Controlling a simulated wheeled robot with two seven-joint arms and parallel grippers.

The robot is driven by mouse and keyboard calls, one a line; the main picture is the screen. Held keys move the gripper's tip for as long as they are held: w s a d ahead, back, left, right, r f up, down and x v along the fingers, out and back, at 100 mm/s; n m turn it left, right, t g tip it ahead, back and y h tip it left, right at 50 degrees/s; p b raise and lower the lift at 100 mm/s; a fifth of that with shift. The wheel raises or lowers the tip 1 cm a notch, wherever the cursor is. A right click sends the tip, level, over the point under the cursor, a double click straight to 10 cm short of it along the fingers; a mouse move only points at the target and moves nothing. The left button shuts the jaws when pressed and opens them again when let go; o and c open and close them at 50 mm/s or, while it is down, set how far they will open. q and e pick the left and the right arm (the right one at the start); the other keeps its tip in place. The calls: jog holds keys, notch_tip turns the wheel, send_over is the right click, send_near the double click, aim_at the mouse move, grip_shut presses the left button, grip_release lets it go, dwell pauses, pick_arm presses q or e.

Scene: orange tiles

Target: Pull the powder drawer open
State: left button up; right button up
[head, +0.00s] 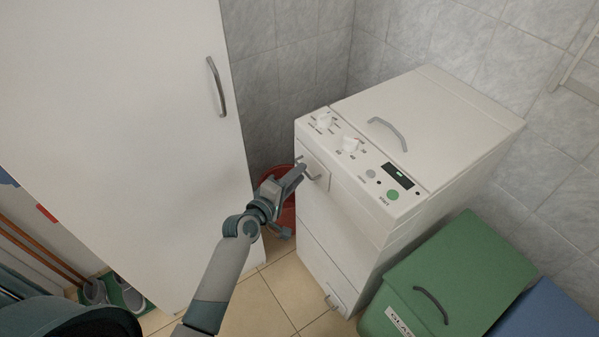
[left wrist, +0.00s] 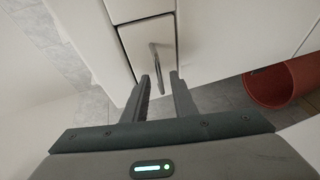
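The powder drawer (head: 322,182) is a small white panel at the upper left of the white washing machine's front, with a grey bar handle (head: 313,177). It looks flush with the front. In the left wrist view the drawer (left wrist: 135,42) and its handle (left wrist: 157,62) are straight ahead. My left gripper (head: 301,171) is at the handle. Its two fingers (left wrist: 159,75) are apart, and the handle's near end shows between the fingertips. I cannot tell whether either finger touches it. My right gripper is not in view.
The washing machine (head: 440,110) has knobs and a lid handle on top. A tall white cabinet (head: 130,120) stands left. A red bucket (left wrist: 285,82) is in the gap between them. A green bin (head: 465,265) and a blue one (head: 550,312) stand right. Tiled floor (head: 250,305) is clear in front.

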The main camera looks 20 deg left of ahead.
pick_arm(q)
jog(key=shift+w+d+f, duration=0.15)
jog(key=shift+w+d, duration=0.05)
jog(key=shift+w, duration=0.5)
grip_shut()
dwell(1.1)
